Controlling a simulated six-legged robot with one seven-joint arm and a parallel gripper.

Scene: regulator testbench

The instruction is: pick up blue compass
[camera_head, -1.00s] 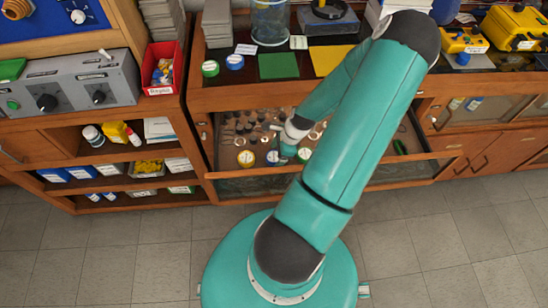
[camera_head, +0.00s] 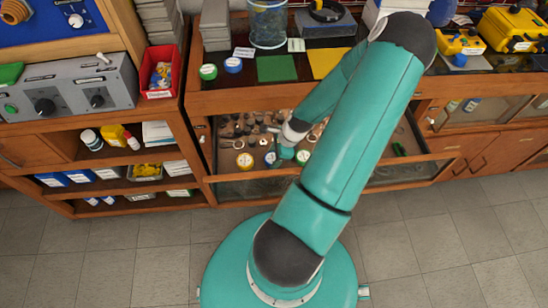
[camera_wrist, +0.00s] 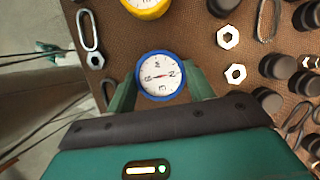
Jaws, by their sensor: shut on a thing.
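In the head view the blue compass (camera_head: 270,158) shows small inside the open drawer, beside my gripper (camera_head: 287,152). The drawer floor is brown, and the compass is at or close above it; I cannot tell which. A yellow compass (camera_wrist: 146,6) lies just beyond it, cut off by the frame edge.
The open drawer (camera_head: 240,188) holds hex nuts (camera_wrist: 228,37), black round knobs (camera_wrist: 272,67) and metal links (camera_wrist: 88,30). A green-rimmed compass (camera_head: 303,157) lies right of my gripper. The bench top above holds a green mat (camera_head: 277,68) and a yellow mat (camera_head: 330,62).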

